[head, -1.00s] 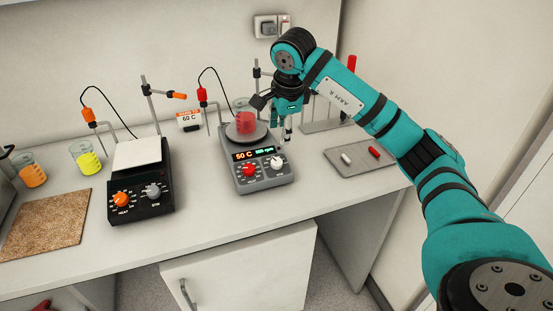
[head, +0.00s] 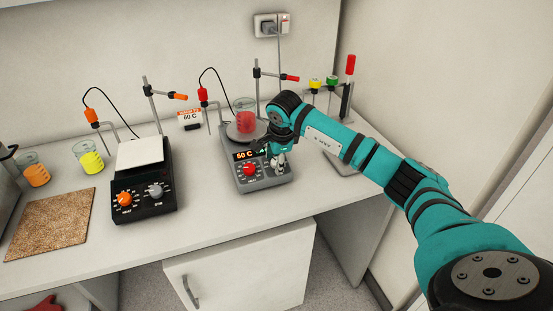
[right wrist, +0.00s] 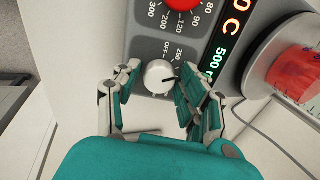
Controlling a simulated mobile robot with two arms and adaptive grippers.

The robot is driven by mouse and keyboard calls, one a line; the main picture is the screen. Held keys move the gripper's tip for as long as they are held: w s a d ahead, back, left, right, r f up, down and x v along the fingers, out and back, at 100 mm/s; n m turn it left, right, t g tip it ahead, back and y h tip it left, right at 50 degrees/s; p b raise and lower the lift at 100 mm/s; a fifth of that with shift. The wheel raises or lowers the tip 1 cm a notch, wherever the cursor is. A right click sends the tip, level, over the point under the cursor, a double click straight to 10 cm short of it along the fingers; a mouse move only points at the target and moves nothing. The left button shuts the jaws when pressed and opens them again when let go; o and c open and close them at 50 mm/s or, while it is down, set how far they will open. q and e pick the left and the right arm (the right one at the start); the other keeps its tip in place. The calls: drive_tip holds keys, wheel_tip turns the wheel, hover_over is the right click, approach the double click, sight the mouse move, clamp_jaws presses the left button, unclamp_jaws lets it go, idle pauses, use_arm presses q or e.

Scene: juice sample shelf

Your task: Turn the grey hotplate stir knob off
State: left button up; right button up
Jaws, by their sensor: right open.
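The grey hotplate (head: 262,184) stands on the bench with a lit display, a red heat knob (head: 249,170) and a white stir knob. In the right wrist view the white stir knob (right wrist: 160,77) lies between my fingers, its dark pointer mark toward the right. The OFF label is above the knob there, and the display beside it reads 500. My right gripper (head: 279,168) is open over the stir knob; it also shows in the right wrist view (right wrist: 158,74). Its fingers are on either side of the knob; contact is unclear. My left gripper is not in view.
A beaker of red liquid (head: 246,122) sits on the hotplate's plate. A black hotplate (head: 144,190) stands to the left, with orange and yellow beakers and a cork mat (head: 48,224) beyond it. A tray at the right is mostly hidden behind my arm.

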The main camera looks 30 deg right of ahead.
clamp_jaws()
drive_tip(key=shift+n+b, duration=0.85)
drive_tip(key=shift+n, duration=0.45)
drive_tip(key=n+b, duration=0.1)
drive_tip(key=n, duration=0.1)
drive_tip(key=shift+n, duration=0.4)
drive_tip(key=n+b, duration=0.1)
drive_tip(key=n, duration=0.2)
drive_tip(key=shift+s+n+b, duration=0.1)
drive_tip(key=shift+n+b, duration=0.35)
drive_tip(key=shift+n, duration=1.35)
